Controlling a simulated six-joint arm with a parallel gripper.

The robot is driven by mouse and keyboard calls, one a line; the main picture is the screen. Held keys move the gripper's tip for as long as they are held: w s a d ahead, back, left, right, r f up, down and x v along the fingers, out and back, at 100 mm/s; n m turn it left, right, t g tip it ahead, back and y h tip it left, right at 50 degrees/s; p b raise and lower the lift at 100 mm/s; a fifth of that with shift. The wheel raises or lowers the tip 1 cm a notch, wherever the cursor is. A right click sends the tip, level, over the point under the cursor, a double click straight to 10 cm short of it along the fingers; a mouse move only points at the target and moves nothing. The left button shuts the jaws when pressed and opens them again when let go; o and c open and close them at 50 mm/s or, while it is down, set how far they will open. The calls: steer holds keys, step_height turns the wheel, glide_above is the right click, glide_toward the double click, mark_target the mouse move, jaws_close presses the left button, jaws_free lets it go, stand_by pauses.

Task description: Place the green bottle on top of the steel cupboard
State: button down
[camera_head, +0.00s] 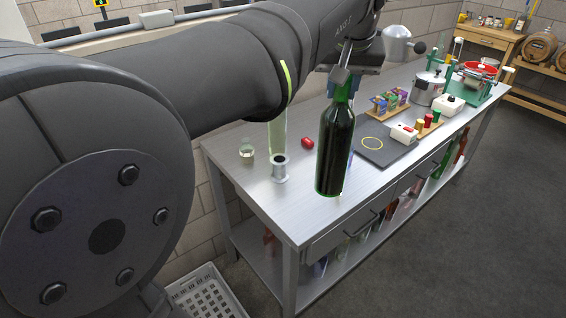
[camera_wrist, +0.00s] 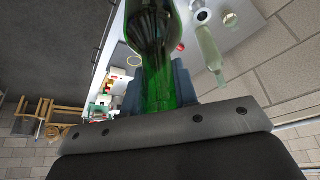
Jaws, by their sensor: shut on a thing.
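The green bottle (camera_head: 335,150) is dark, glossy and upright in the head view. My gripper (camera_head: 342,88) is shut on its neck from above. The bottle's base appears over the front part of the steel bench; I cannot tell whether it touches the top or hangs above it. In the wrist view the green bottle (camera_wrist: 155,40) fills the top middle, with its neck between the fingers of my gripper (camera_wrist: 160,88). I cannot make out a steel cupboard in either view.
The steel bench (camera_head: 262,207) carries a clear bottle (camera_head: 278,135), a small glass (camera_head: 247,151), a metal cylinder (camera_head: 280,170), a red item (camera_head: 308,142) and a dark mat (camera_head: 385,152). Pots and devices crowd its far end. A white crate (camera_head: 207,296) stands on the floor.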

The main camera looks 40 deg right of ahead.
mark_target(349, 109)
steer(key=shift+s+d+r, duration=0.1)
steer(key=shift+s+d, duration=0.05)
steer(key=shift+s, duration=0.35)
steer(key=shift+s+d+r, duration=0.1)
steer(key=shift+s+d, duration=0.05)
steer(key=shift+s, duration=0.35)
steer(key=shift+s+f, duration=0.1)
steer(key=shift+f, duration=2.35)
steer(key=w+f, duration=1.1)
steer(key=shift+w+a+f, duration=0.15)
steer(key=shift+w+a, duration=0.25)
steer(key=shift+a, duration=0.05)
steer(key=c, duration=1.1)
jaws_free()
steer(key=shift+f, duration=0.2)
steer(key=shift+r, duration=0.1)
